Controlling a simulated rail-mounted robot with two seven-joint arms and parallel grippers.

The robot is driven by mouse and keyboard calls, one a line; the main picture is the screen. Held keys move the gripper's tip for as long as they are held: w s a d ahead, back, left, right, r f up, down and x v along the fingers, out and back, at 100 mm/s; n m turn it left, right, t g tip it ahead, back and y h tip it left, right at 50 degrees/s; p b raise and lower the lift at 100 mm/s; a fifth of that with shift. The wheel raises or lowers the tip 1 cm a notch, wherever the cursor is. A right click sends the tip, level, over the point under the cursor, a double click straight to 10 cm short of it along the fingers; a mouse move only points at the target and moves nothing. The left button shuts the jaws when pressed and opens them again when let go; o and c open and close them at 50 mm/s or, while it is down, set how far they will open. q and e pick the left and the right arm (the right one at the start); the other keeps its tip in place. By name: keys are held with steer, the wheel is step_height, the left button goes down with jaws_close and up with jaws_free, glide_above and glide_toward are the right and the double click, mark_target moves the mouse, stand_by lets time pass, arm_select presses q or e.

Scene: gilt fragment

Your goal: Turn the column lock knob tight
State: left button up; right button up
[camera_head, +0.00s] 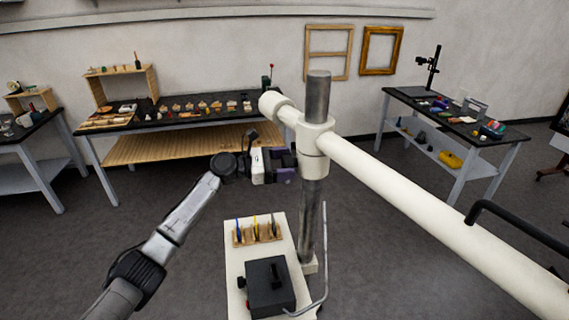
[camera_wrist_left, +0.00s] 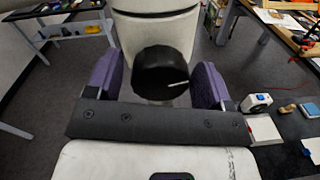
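The column lock knob (camera_wrist_left: 161,73) is a round black knob with a white line on its face, on the cream collar (camera_wrist_left: 160,30). The white line points to the right in the left wrist view. My left gripper (camera_wrist_left: 157,82) is open, its purple fingers on either side of the knob with a gap at each side. In the head view my left gripper (camera_head: 284,163) is beside the collar (camera_head: 313,140) on the steel column (camera_head: 317,95), and the knob is hard to make out there. My right gripper is not in view.
A long cream boom (camera_head: 430,200) runs from the collar to the lower right. Below stands a cream base (camera_head: 236,268) with a black box (camera_head: 270,287) and a bent metal rod (camera_head: 325,255). Worktables line the wall; the floor between is clear.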

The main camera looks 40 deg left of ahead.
arm_select(q)
steer(key=c, duration=0.8)
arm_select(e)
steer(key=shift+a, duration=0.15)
arm_select(q)
steer(key=shift+m, duration=0.3)
steer(key=m+b, duration=0.1)
steer(key=m, duration=0.2)
steer(key=shift+m, duration=0.4)
steer(key=m+b, duration=0.1)
steer(key=m, duration=0.1)
steer(key=shift+d+m, duration=0.1)
steer(key=shift+m, duration=0.3)
steer(key=m+b, duration=0.3)
steer(key=m, duration=0.3)
steer(key=shift+s+f+y, duration=0.1)
steer(key=shift+f+y, duration=0.05)
steer(key=shift+y, duration=0.15)
steer(key=m+b, duration=0.2)
steer(key=m, duration=0.1)
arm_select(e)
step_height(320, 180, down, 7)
arm_select(q)
steer(key=shift+m+b, duration=0.75)
steer(key=shift+m, duration=0.75)
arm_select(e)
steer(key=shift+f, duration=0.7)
